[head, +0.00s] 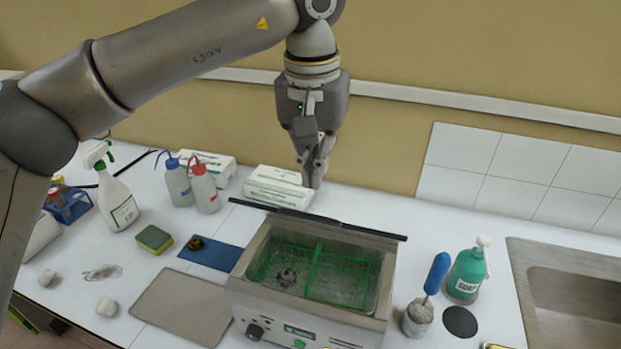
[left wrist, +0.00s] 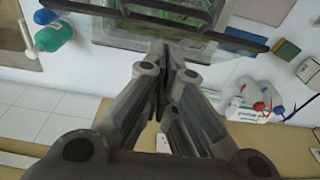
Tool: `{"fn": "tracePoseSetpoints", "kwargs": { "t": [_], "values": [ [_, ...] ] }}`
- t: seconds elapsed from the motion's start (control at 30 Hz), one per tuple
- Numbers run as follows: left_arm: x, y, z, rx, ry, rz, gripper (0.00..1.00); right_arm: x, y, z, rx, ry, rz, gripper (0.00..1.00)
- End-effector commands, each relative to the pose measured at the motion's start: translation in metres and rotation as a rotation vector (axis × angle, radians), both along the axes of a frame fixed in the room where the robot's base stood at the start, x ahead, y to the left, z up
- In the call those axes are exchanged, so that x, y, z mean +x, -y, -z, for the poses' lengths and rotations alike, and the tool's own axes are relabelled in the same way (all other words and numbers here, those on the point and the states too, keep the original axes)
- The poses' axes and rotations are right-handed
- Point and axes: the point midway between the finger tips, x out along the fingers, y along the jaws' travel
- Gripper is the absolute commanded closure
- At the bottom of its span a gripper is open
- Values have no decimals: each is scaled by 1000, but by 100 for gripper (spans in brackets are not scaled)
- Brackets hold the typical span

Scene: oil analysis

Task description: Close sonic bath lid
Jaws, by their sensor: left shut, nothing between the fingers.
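The sonic bath (head: 312,318) is a grey metal box on the white bench, with a green mesh basket (head: 325,270) inside that holds a small dark part (head: 286,277). Its dark lid (head: 318,219) stands open along the back rim, seen nearly edge-on. In the left wrist view the lid's dark edge (left wrist: 110,13) crosses near the top, with the bath beyond it. My left gripper (head: 314,182) is shut and empty, pointing down behind and above the lid, apart from it as far as I can tell. My right gripper is not in view.
White boxes (head: 278,184) stand behind the bath. Blue and red wash bottles (head: 204,187) and a spray bottle (head: 117,198) are at left. A green bottle (head: 466,272), a blue-handled tool (head: 437,273) and a sink (head: 575,290) are at right. The back wall is close.

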Motion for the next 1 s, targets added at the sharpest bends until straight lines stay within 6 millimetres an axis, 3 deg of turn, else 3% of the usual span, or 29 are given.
{"fn": "tracePoseSetpoints", "kwargs": {
  "t": [0.4,1.0],
  "values": [
    [-18,-6,22,-1,1,-2,100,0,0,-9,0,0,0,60],
    [-15,-7,29,-9,20,-2,100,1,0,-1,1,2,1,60]
  ]
}}
